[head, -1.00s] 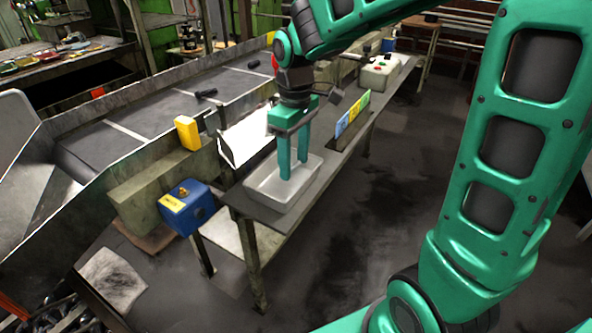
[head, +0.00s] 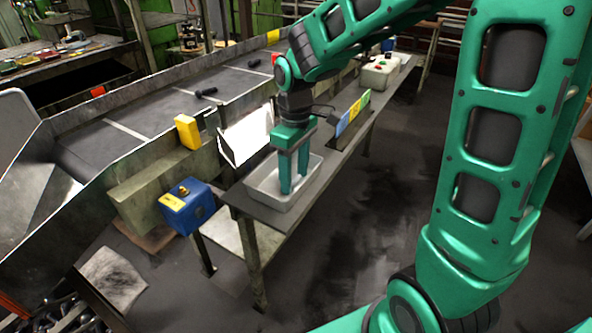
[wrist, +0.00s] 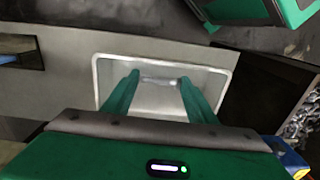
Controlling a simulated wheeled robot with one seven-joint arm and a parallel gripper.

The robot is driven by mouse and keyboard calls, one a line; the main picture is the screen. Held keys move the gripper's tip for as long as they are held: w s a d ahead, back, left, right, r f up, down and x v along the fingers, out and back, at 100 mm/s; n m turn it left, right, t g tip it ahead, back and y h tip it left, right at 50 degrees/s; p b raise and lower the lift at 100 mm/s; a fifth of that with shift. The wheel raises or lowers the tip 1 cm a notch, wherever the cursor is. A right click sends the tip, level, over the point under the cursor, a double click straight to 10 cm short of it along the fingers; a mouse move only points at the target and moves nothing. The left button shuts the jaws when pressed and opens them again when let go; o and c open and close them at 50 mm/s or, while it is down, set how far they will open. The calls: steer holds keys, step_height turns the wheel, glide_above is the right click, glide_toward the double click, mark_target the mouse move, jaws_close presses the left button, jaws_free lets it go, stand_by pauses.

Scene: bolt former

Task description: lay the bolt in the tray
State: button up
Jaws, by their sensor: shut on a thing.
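The tray (head: 263,199) is a pale grey open box on the narrow bench. My green gripper (head: 293,187) points down into it, with its fingertips inside the rim. In the wrist view the tray's bare floor (wrist: 155,108) lies under my gripper (wrist: 160,84). The bolt (wrist: 158,82) is a small silvery shape spanning between the two fingertips, which are shut on it.
A conveyor (head: 150,105) with dark pieces (head: 205,92) runs along the left. A white panel (head: 245,135) stands close behind the tray. Coloured labels (head: 353,114) and a control box (head: 380,74) are farther along the bench. A blue box (head: 188,207) stands left of the bench end.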

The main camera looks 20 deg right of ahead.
mark_target(295, 181)
steer(key=shift+f, duration=0.1)
steer(key=o, duration=1.2)
step_height(295, 181, up, 13)
steer(key=s+d+f+m, duration=0.2)
steer(key=s+d+m, duration=0.2)
steer(key=s+d, duration=0.2)
steer(key=s+d+f+m, duration=0.3)
steer(key=s+d+m, duration=0.2)
steer(key=s, duration=0.4)
steer(key=s+d+f+m, duration=0.3)
steer(key=s+d+m, duration=0.1)
steer(key=s+d, duration=0.3)
steer(key=shift+s+d+m, duration=0.15)
steer(key=shift+s+m, duration=0.15)
steer(key=shift+s, duration=0.35)
